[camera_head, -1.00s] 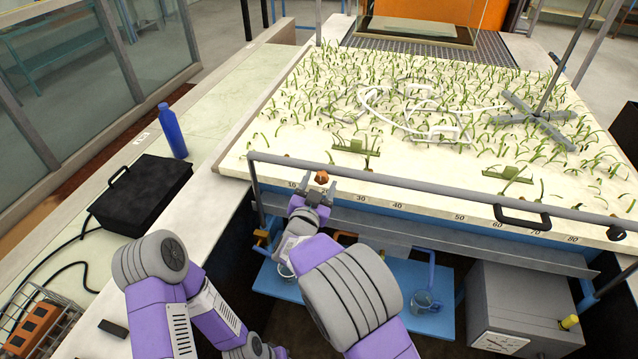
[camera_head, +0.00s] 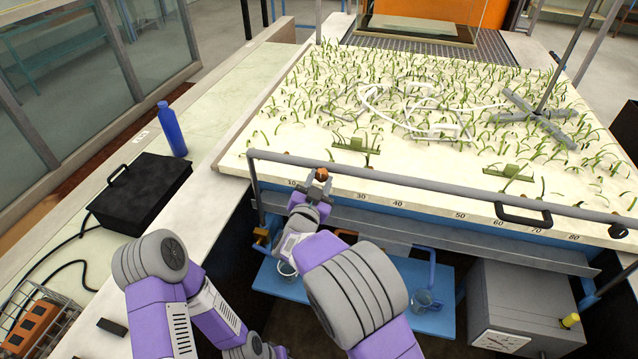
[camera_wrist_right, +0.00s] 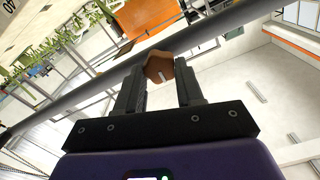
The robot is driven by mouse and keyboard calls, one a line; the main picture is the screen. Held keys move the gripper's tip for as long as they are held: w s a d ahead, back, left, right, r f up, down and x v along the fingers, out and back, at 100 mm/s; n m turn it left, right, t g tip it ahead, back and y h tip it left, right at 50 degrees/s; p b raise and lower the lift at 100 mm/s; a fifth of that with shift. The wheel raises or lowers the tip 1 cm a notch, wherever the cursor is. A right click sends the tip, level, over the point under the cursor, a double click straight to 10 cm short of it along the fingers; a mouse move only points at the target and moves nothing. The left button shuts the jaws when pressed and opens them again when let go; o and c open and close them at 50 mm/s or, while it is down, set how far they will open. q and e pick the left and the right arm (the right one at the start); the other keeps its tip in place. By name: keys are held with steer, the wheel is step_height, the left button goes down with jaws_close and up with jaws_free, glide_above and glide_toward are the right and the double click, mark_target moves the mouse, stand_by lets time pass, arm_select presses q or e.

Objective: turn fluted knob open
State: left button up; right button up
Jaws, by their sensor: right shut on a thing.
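The fluted knob (camera_head: 322,174) is small and copper-brown, at the front rail of the planted flume bed, near the scale's low numbers. My right gripper (camera_head: 313,184) reaches up to it from below, and its fingers are shut on the knob. In the right wrist view the knob (camera_wrist_right: 160,66) sits between the tips of the two dark fingers (camera_wrist_right: 158,82), with a pale mark on its face. The finger tips cover the knob's sides. My left gripper is not visible in the head view.
A grey rail (camera_head: 400,181) runs along the bed's front, just beside the knob. A blue shelf (camera_head: 440,318) with a glass beaker (camera_head: 425,301) lies below. A blue bottle (camera_head: 172,130) and black case (camera_head: 142,194) stand left.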

steer(key=m+b, duration=0.4)
steer(key=b, duration=0.1)
steer(key=m+b, duration=0.5)
steer(key=b, duration=0.1)
steer(key=m+b, duration=0.4)
steer(key=b, duration=0.2)
steer(key=shift+d+f+m, duration=0.1)
steer(key=shift+f+m, duration=0.2)
steer(key=shift+f, duration=0.05)
steer(key=shift+m+b, duration=1.1)
steer(key=shift+b, duration=0.15)
steer(key=shift+r+m+b, duration=0.15)
steer(key=shift+m+b, duration=0.55)
steer(key=shift+m, duration=0.1)
steer(key=o, duration=1.1)
steer(key=shift+c, duration=0.2)
